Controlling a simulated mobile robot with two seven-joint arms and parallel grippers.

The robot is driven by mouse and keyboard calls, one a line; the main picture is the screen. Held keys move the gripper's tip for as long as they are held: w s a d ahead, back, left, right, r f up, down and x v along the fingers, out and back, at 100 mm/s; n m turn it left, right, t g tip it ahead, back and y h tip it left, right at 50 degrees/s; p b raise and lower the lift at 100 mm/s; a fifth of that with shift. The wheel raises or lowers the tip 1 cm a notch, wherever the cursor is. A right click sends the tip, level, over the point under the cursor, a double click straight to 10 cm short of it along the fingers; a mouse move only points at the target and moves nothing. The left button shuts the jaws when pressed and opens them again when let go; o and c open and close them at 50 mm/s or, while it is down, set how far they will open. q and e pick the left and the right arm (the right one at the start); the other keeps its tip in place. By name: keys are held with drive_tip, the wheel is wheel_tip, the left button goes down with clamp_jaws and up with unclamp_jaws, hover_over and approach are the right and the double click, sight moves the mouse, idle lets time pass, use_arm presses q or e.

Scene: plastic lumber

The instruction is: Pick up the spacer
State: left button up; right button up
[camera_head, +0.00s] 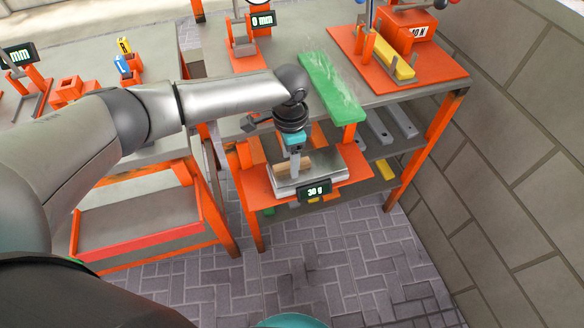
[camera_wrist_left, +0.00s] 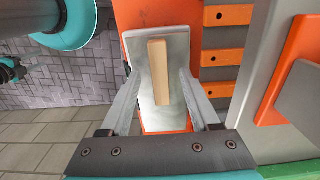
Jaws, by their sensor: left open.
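The spacer looks to be a small tan bar (camera_wrist_left: 158,72) lying on the metal pan of a scale. The pan (camera_wrist_left: 140,48) is pale and sits on an orange base. In the head view the pan (camera_head: 325,170) lies beneath my left gripper (camera_head: 295,170), whose display (camera_head: 314,191) reads 30 g. My left gripper is open and points down over the pan. In the left wrist view its two fingers (camera_wrist_left: 160,90) stand on either side of the bar, with a gap on each side. My right gripper does not show.
A green plank (camera_head: 332,86) lies on the bench behind the scale. An orange rig with a yellow bar (camera_head: 388,56) stands at the back right. Orange slats (camera_wrist_left: 225,52) lie right of the pan in the wrist view. A block wall (camera_head: 500,160) closes the right side.

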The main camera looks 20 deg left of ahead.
use_arm(q)
drive_tip(key=shift+f, duration=0.5)
clamp_jaws()
